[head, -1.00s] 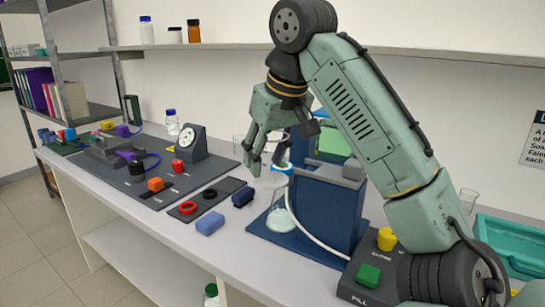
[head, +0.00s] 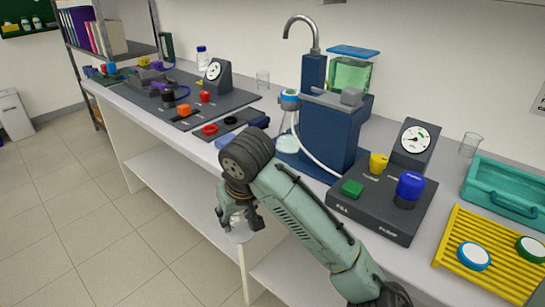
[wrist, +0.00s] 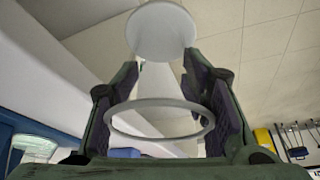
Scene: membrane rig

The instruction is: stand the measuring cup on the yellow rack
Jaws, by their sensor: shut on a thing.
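My gripper (head: 240,212) hangs in front of the bench's front edge, below the level of the bench top. It is shut on the clear measuring cup (head: 241,233), which shows faintly under the fingers. In the wrist view the cup (wrist: 160,103) sits between the two dark finger pads, with a pale ring nearer and a whitish disc farther off. The yellow rack (head: 487,225) lies on the bench at the far right, well away from my gripper. A blue-and-white round cap (head: 474,256) and a green-and-white one (head: 531,249) lie on it.
A control box (head: 375,215) with green, yellow and blue knobs stands left of the rack. A teal tray (head: 508,190) is behind the rack, with a clear beaker (head: 470,145) near it. A blue stand (head: 335,130) with a flask (head: 288,140) is mid-bench. The rack's left part is bare.

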